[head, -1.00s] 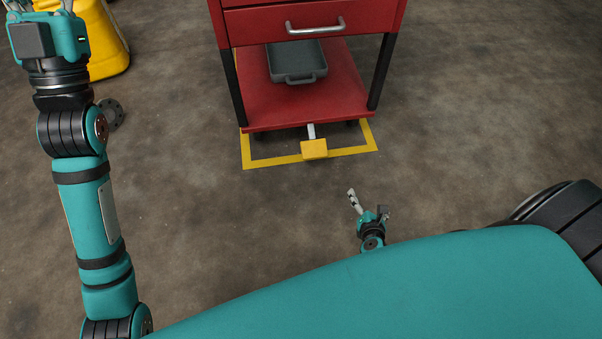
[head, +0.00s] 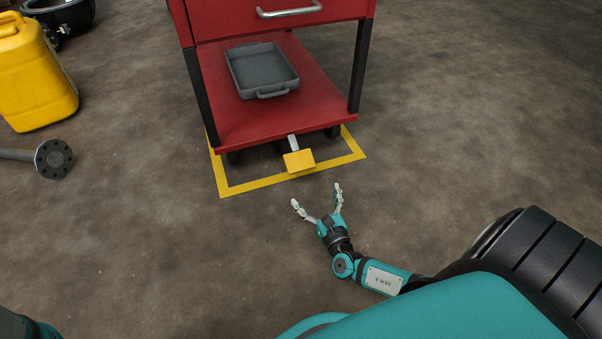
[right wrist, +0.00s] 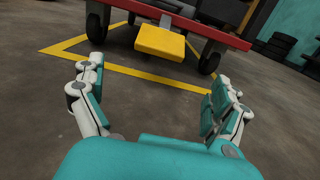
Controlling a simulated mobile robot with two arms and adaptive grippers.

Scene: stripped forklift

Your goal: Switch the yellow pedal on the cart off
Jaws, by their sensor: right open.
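The yellow pedal (head: 299,160) sticks out on a short metal arm from under the front edge of the red cart (head: 285,117). In the right wrist view the pedal (right wrist: 159,42) is ahead, above the gap between my fingers. My right gripper (head: 316,198) is open and empty, low over the floor just in front of the pedal, apart from it. In the right wrist view its two fingers (right wrist: 153,92) stand wide apart. My left gripper is not in view.
Yellow tape (head: 245,187) frames the floor around the cart's base. A grey tray (head: 262,72) lies on the cart's lower shelf. A yellow jerrycan (head: 33,75) and a flanged shaft (head: 53,158) are at the left. The floor before the cart is clear.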

